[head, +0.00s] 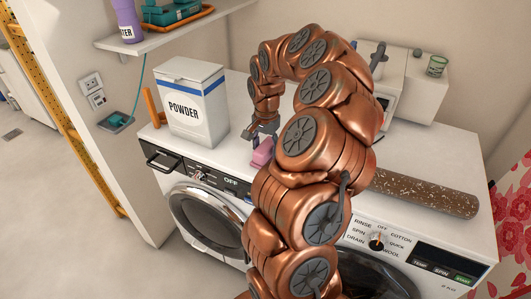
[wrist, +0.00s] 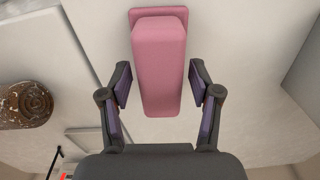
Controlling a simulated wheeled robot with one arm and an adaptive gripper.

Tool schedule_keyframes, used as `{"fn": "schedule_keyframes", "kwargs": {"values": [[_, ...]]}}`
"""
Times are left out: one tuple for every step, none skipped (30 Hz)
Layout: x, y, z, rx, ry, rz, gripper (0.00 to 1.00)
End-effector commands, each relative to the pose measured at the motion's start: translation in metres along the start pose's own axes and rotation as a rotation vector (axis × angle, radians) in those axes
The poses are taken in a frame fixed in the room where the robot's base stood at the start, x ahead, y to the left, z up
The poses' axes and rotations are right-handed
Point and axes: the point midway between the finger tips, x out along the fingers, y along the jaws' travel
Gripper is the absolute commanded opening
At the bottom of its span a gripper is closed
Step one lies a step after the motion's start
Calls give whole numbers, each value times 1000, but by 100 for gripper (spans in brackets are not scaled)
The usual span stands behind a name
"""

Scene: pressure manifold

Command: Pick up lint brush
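The pink lint brush (head: 262,152) sits on top of the white washer near its front edge, partly hidden by my arm in the head view. In the wrist view the lint brush (wrist: 158,65) shows as a long pink block with a wider end at the top. My gripper (head: 264,130) is just above and beside it. In the wrist view my gripper (wrist: 160,88) is open, with one finger on each side of the brush's lower part. Gaps show between both fingers and the brush, so it is not held.
A white powder box (head: 194,103) stands left of the brush on the washer top. A brown speckled roll (head: 424,193) lies to the right. A shelf (head: 172,29) hangs upper left.

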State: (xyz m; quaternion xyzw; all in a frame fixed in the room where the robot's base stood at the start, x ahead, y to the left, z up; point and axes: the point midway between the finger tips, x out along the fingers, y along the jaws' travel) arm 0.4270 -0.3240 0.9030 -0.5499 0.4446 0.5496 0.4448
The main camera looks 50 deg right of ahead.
Motion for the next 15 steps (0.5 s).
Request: {"fn": "schedule_keyframes", "kwargs": {"values": [[0, 0, 0, 0, 0, 0, 54], [0, 0, 0, 0, 0, 0, 51], [0, 0, 0, 0, 0, 0, 47], [0, 0, 0, 0, 0, 0, 44], [0, 0, 0, 0, 0, 0, 41], [0, 0, 0, 0, 0, 0, 36], [0, 0, 0, 0, 0, 0, 33], [0, 0, 0, 0, 0, 0, 30], [0, 0, 0, 0, 0, 0, 26], [0, 0, 0, 0, 0, 0, 23], [0, 0, 0, 0, 0, 0, 20], [0, 0, 0, 0, 0, 0, 16], [0, 0, 0, 0, 0, 0, 12], [0, 0, 0, 0, 0, 0, 9], [0, 0, 0, 0, 0, 0, 8]]}}
